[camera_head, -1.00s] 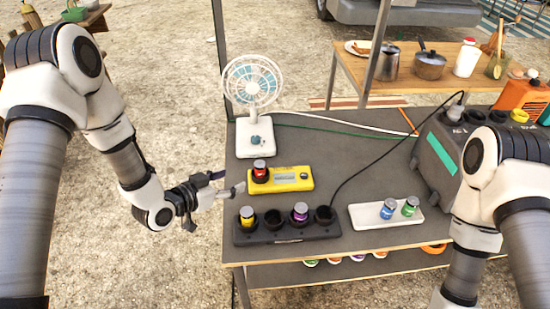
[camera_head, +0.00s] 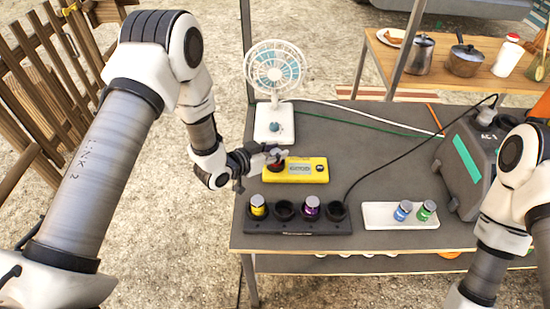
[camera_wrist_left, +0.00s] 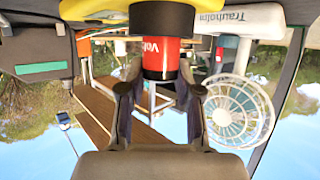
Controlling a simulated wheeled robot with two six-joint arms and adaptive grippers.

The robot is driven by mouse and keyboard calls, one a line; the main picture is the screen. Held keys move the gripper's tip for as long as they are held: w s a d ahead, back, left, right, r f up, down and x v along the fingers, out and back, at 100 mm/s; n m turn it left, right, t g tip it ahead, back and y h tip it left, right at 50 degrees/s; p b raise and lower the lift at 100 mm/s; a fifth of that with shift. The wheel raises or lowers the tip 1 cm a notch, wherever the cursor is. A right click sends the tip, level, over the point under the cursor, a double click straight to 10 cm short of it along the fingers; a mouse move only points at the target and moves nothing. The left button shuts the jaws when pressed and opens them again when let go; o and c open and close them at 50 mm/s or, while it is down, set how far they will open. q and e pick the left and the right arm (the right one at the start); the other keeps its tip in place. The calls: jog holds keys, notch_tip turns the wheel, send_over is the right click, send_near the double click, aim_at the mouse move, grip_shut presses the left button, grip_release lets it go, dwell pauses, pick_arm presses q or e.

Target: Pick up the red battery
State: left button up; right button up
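The red battery (camera_head: 273,166) stands in the left end of the yellow tester (camera_head: 312,171), mostly hidden by my left gripper (camera_head: 278,157) in the head view. In the left wrist view, which is upside down, the red battery (camera_wrist_left: 161,58) sits between the two fingers of my left gripper (camera_wrist_left: 160,88). Some room shows between the fingers and the battery's sides, so the gripper looks open around it. My right arm (camera_head: 505,215) is at the right edge; its gripper is out of view.
A black holder (camera_head: 295,228) in front of the tester carries a yellow and a purple battery. A white tray (camera_head: 380,217) holds a blue and a green one. A fan (camera_head: 273,125) stands behind the tester. A cable (camera_head: 400,152) crosses the table to the dark power unit (camera_head: 470,165).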

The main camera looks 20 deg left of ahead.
pick_arm(q)
grip_shut()
